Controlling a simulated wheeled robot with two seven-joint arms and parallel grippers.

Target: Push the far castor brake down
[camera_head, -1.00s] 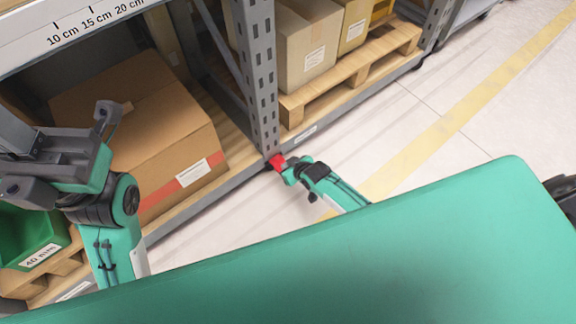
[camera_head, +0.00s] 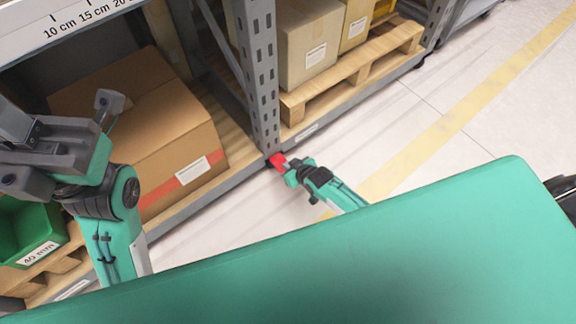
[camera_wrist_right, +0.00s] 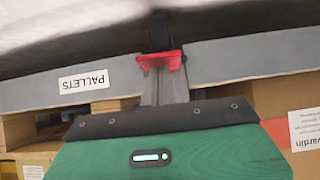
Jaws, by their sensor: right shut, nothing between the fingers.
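The red castor brake pedal (camera_head: 276,160) is low at the foot of the grey rack upright, just above the floor. It also shows in the right wrist view as a red tab (camera_wrist_right: 172,58) in front of the grey beam. My right gripper (camera_head: 287,167) is shut with nothing between its fingers. In the right wrist view its grey fingers (camera_wrist_right: 161,76) reach to the red tab and overlap it; I cannot tell whether they press on it. The castor itself is mostly hidden. My left gripper (camera_head: 18,152) is open and empty at the left, far from the pedal.
The grey rack upright (camera_head: 261,80) and lower beam (camera_head: 325,125) stand close by. A large cardboard box (camera_head: 150,120), a green bin (camera_head: 30,232) and a wooden pallet (camera_head: 350,80) are on the rack. The floor (camera_head: 430,140) to the right is clear.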

